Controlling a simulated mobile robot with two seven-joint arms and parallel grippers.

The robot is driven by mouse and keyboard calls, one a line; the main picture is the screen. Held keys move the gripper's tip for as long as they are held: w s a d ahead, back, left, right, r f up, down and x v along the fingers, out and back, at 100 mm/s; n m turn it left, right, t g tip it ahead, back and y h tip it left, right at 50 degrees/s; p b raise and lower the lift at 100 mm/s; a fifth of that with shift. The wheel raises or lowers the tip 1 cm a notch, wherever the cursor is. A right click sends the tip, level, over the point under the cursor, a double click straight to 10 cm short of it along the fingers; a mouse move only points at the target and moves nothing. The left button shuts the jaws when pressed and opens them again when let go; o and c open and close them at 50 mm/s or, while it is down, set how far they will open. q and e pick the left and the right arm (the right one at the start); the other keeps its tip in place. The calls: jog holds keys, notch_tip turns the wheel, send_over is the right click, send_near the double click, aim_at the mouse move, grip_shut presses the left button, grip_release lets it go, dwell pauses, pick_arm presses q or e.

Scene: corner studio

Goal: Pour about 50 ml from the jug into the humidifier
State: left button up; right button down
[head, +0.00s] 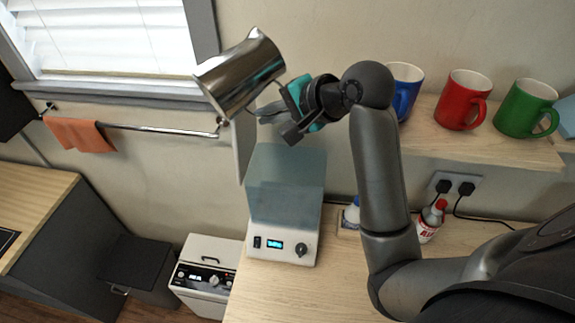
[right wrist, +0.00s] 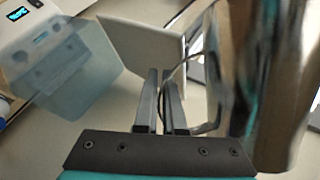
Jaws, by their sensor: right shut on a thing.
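The shiny metal jug (head: 241,75) is held up in the air, tilted, above and to the left of the humidifier in the head view. My right gripper (head: 280,115) is shut on the jug's handle; the fingers and part of the jug (right wrist: 285,85) show in the right wrist view. The humidifier (head: 285,190) has a translucent blue tank on a white base with a lit display and a knob. A pale flat panel (head: 243,150) stands upright at the tank's left edge, below the jug. No liquid stream shows, and the jug's inside is hidden. My left gripper is not in view.
A shelf (head: 440,135) at the right holds a blue mug (head: 405,88), a red mug (head: 464,100) and a green mug (head: 525,108). A red-capped bottle (head: 431,222) stands on the counter by the outlet. A towel rail (head: 160,128) runs along the wall at the left.

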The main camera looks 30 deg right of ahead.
aim_at(248, 85)
jog(key=shift+d+f+m+y, duration=0.15)
jog(key=shift+f+m+y, duration=0.25)
jog(key=shift+y, duration=0.2)
jog(key=shift+a+r, duration=0.2)
jog(key=shift+a, duration=0.05)
dwell(0.4)
jog(key=shift+a, duration=0.2)
jog(key=shift+a+f, duration=0.15)
jog(key=shift+a, duration=0.05)
dwell(0.4)
jog(key=shift+s+a+f, duration=0.1)
jog(key=shift+a+f, duration=0.05)
jog(key=shift+a, duration=0.25)
jog(key=shift+a+f, duration=0.1)
jog(key=shift+a, duration=0.25)
jog(key=shift+d+r+n+t+h, duration=0.1)
jog(key=shift+d+r+n+h, duration=0.4)
jog(key=shift+r+h, duration=0.2)
jog(key=shift+d+r+n+t+h, duration=0.1)
jog(key=shift+d+r+n+h, duration=0.4)
jog(key=shift+r+h, duration=0.2)
jog(key=shift+d+r+n+t+h, duration=0.1)
jog(key=shift+d+r+n+h, duration=0.3)
jog(key=shift+r+n+h, duration=0.25)
